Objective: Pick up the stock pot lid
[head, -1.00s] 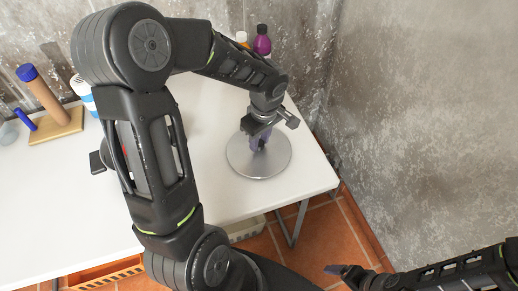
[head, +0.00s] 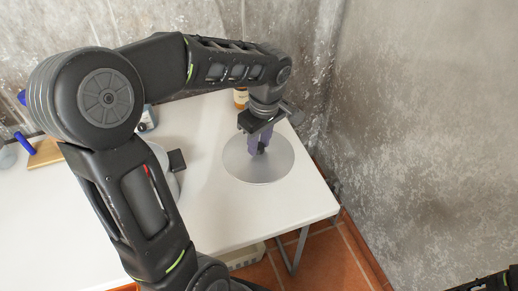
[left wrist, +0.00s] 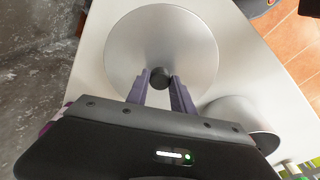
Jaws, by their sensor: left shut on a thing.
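The stock pot lid (head: 238,168) is a round, flat, silvery disc with a small dark knob, over the right part of the white table. It also shows in the left wrist view (left wrist: 150,35). My left gripper (head: 259,149) points down at the lid's centre. In the left wrist view its purple fingers (left wrist: 160,78) are shut on the dark knob (left wrist: 159,79). The lid looks level and slightly above the table. A grey pot (left wrist: 242,113) stands beside the lid; in the head view it is mostly hidden behind my left arm.
The white table (head: 210,215) has bare room around the lid. An amber bottle (head: 241,98) stands at the back. A wooden board (head: 45,155) and a blue thing (head: 25,143) are at the left. A concrete wall (head: 420,130) is on the right.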

